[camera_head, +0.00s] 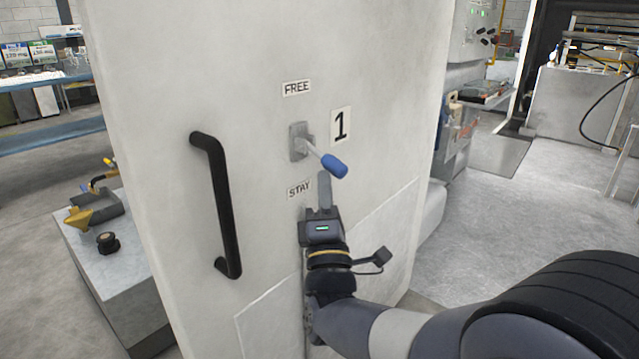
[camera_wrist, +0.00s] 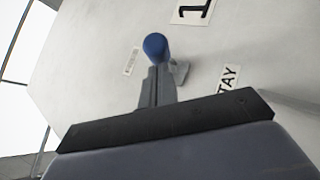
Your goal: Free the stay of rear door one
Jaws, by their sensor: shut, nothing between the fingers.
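The white door marked 1 (camera_head: 250,60) fills the middle of the head view. Its stay lever has a blue grip (camera_head: 333,166) on a thin rod from a grey bracket (camera_head: 299,141). The lever sticks out from the door and slopes down to the right. A FREE label (camera_head: 297,88) is above the bracket and a STAY label (camera_head: 299,188) below it. My gripper (camera_head: 324,180) is shut and empty, just below the blue grip. In the wrist view the blue grip (camera_wrist: 155,46) is just beyond the fingertips (camera_wrist: 158,75). I cannot tell whether they touch.
A black pull handle (camera_head: 221,205) stands out from the door, left of my gripper. A low bench with fittings (camera_head: 105,265) is at the lower left. Shelving (camera_head: 40,85) is behind it. The floor to the right of the door (camera_head: 530,210) looks clear.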

